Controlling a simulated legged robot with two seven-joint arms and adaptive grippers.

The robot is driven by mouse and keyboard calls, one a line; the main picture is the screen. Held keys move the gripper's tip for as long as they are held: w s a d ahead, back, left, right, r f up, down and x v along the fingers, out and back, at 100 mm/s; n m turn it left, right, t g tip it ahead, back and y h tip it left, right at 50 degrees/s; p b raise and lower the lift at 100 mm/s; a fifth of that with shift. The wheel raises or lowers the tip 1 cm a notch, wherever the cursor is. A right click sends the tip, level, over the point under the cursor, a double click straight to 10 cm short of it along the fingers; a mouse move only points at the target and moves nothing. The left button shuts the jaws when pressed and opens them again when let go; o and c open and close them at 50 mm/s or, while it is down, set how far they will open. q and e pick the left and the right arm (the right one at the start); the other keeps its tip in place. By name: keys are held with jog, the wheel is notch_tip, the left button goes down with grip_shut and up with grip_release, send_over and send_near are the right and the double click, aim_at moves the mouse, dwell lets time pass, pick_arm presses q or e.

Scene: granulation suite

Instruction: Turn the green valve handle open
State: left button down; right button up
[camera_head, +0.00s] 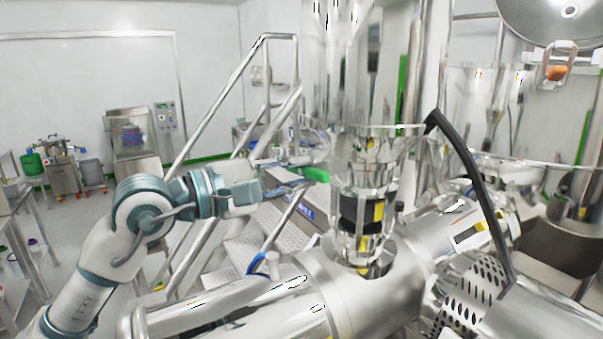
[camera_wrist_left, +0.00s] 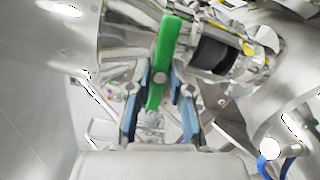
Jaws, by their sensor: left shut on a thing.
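The green valve handle (camera_head: 316,174) sticks out to the left from the steel column, above the black valve section (camera_head: 358,212). In the left wrist view the handle (camera_wrist_left: 163,62) runs down between the fingers, with the black section (camera_wrist_left: 212,54) to its right. My left gripper (camera_head: 296,180) reaches in from the left at the handle's outer end. In the left wrist view its blue fingers (camera_wrist_left: 160,110) stand on both sides of the handle's end and are shut on it. My right gripper is not in view.
A large steel horizontal vessel (camera_head: 330,285) lies below the valve, and a black hose (camera_head: 475,180) arches at right. Metal stairs with railings (camera_head: 215,112) stand behind my left arm. Open floor (camera_head: 95,205) lies at far left.

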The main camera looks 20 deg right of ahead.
pick_arm(q)
jog(key=shift+w+f, duration=0.1)
jog(key=shift+f, duration=0.25)
dwell(0.3)
